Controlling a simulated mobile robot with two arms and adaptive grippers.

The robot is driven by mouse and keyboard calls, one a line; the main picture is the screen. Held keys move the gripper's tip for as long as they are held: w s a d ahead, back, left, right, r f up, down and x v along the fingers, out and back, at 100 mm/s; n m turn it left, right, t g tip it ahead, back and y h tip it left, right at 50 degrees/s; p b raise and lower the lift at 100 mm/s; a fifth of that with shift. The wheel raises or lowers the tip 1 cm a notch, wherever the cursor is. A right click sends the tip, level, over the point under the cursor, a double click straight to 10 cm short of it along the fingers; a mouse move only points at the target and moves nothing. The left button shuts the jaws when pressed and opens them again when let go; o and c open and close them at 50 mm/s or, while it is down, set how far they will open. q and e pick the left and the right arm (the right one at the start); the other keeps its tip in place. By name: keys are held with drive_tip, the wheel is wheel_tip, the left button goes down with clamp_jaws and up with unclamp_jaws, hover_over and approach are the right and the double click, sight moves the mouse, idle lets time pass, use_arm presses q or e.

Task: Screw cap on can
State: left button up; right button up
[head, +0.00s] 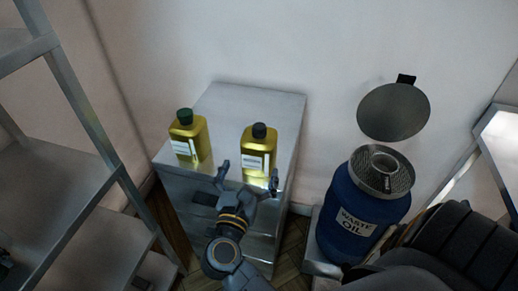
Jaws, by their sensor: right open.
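Two yellow oil cans with white labels stand upright on a metal cabinet (255,98). The left can (188,140) has a dark green cap (184,116) on its top. The right can (259,148) has a black cap (259,130) on its top. Whether either cap is screwed tight cannot be told. My right gripper (247,178) is open in front of the right can, its two fingers spread to either side of the can's lower part. No contact with the can can be made out. My left gripper is not in view.
A blue waste oil drum (350,222) with a mesh funnel top (382,172) and a raised round lid (393,111) stands at the right. Metal shelves (60,160) stand at the left. The cabinet top behind the cans is clear.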

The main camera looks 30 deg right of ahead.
sight(256, 151)
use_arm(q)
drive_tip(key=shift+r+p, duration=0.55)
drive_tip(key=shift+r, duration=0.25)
use_arm(e)
drive_tip(key=x, duration=0.4)
drive_tip(key=shift+w+d+r, duration=0.1)
drive_tip(key=shift+w+d, duration=0.2)
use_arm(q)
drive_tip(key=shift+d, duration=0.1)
use_arm(e)
drive_tip(key=shift+w+d, duration=0.35)
drive_tip(key=shift+d, duration=0.05)
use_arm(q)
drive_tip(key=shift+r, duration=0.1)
use_arm(e)
drive_tip(key=shift+w, duration=0.1)
use_arm(q)
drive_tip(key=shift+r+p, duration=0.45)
drive_tip(key=shift+p, duration=0.1)
use_arm(e)
drive_tip(key=x, duration=0.5)
drive_tip(key=shift+w, duration=0.1)
drive_tip(key=shift+a, duration=0.1)
drive_tip(key=c, duration=1)
